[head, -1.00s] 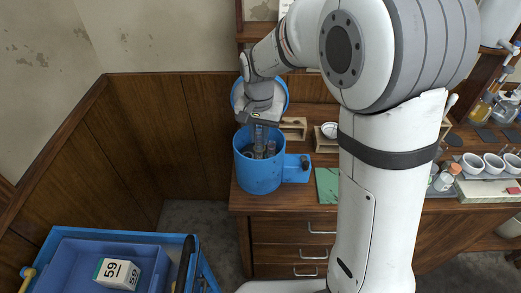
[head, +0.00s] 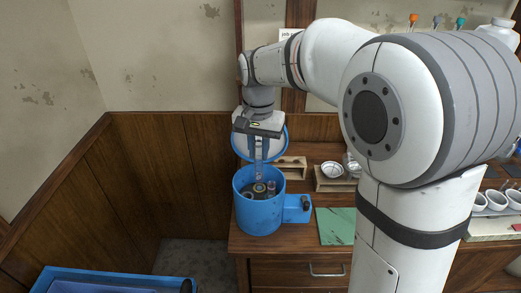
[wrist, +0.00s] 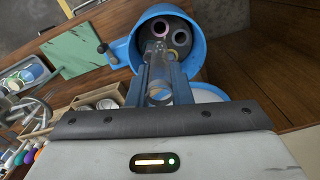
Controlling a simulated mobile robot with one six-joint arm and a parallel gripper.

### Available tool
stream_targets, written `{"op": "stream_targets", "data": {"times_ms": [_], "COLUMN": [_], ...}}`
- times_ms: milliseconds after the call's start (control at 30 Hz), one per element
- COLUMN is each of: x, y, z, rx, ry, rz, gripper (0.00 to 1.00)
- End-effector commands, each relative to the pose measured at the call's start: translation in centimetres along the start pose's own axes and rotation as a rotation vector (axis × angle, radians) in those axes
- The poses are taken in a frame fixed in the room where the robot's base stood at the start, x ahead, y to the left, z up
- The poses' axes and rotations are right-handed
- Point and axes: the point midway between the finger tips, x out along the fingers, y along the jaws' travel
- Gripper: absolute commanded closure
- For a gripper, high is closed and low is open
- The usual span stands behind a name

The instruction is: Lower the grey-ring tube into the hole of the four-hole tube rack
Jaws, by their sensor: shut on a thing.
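My gripper (head: 259,152) is shut on a clear tube (head: 259,173), held upright above the open blue centrifuge bowl (head: 257,215). In the wrist view the tube (wrist: 159,92) sits between the blue fingers of my gripper (wrist: 158,75). I cannot make out its ring colour. The tube's lower end is over or just inside the bowl's mouth; the exact height is unclear. A wooden rack (head: 292,166) stands on the bench behind and right of the bowl. Another wooden holder (head: 333,185) is farther right. I cannot tell which has four holes.
The bowl holds several ringed tubes or sockets (wrist: 180,38). Its round lid (head: 240,145) stands open behind. A green mat (head: 336,226) lies to the right on the bench. White cups (head: 495,198) stand at far right. A blue cart (head: 115,280) is at lower left.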

Motion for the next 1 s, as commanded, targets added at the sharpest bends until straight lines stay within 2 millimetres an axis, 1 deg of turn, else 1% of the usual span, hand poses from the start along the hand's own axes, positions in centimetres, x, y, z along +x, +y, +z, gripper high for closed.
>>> {"op": "stream_targets", "data": {"times_ms": [33, 100, 600, 633, 800, 900, 1000], "x": [-1.6, -2.8, -10.8, -10.8, -13.3, -14.4, -15.0], "y": [0.0, 0.0, 0.0, 0.0, 0.0, 0.0, 0.0], "z": [0.0, 0.0, 0.0, 0.0, -0.1, -0.1, 0.0], "rx": [0.000, 0.000, 0.000, 0.000, 0.000, 0.000, 0.000], "ry": [0.002, 0.002, 0.001, 0.002, 0.004, 0.003, 0.001], "rz": [-0.001, -0.002, -0.001, -0.002, -0.003, -0.002, -0.001], "gripper": [0.96, 0.96, 0.96, 0.96, 0.96, 0.96, 0.96]}}
